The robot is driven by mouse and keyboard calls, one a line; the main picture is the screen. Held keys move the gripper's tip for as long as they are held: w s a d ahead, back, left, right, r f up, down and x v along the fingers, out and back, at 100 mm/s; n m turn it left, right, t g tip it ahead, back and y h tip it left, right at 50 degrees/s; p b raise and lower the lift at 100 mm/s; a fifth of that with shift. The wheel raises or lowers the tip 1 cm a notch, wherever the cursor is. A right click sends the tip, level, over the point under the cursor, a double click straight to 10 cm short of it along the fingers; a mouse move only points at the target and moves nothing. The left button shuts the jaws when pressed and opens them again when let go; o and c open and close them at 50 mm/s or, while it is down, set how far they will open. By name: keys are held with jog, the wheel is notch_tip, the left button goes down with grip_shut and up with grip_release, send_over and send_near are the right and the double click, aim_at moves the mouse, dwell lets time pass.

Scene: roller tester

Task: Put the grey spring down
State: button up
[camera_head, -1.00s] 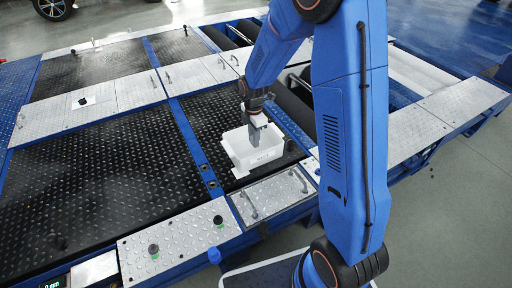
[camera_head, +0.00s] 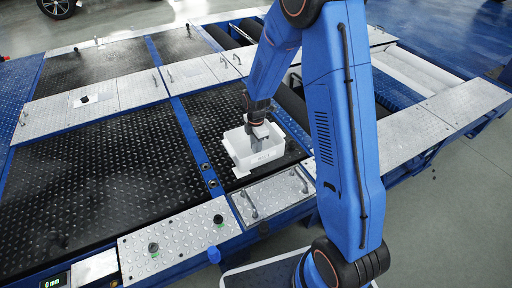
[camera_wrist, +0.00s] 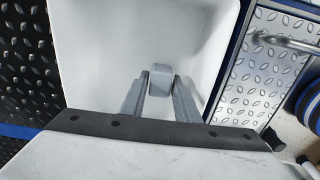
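The grey spring (camera_wrist: 160,79) shows in the wrist view as a short grey piece between the tips of my gripper (camera_wrist: 161,84). The fingers seem to touch it on both sides, so my gripper appears shut on it. In the head view my gripper (camera_head: 257,134) points down into a white bin (camera_head: 240,161), with its fingertips inside the walls. The wrist view also shows the bin's white inside (camera_wrist: 95,60) around the fingers. The spring cannot be made out in the head view, and I cannot tell whether it touches the bin floor.
The bin stands on a black tread plate (camera_head: 205,120). A silver cover plate with handles (camera_head: 272,193) lies in front of it, and dark rollers (camera_head: 290,103) are behind it to the right. Black tread plate left of the blue rail is clear.

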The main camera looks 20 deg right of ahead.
jog(key=shift+o, duration=0.9)
notch_tip(320, 180, up, 12)
jog(key=shift+r, duration=0.25)
jog(key=s+d+r+m+t, duration=0.1)
jog(key=s+d+r+m, duration=0.1)
jog(key=s+r+m, duration=0.45)
jog(key=s+d+r+m+t, duration=0.1)
jog(key=s+d+r+m, duration=0.2)
jog(key=s+r, duration=0.6)
jog(key=s+d+r+m+t, duration=0.1)
jog(key=s+r+m, duration=0.1)
jog(key=s+m, duration=0.3)
jog(key=s+d+r+m+t, duration=0.1)
jog(key=s+m, duration=0.4)
jog(key=s, duration=0.8)
jog(key=shift+d+r+m+t, duration=0.15)
jog(key=shift+r+m+t, duration=0.25)
jog(key=shift+r, duration=0.2)
jog(key=shift+s, duration=0.1)
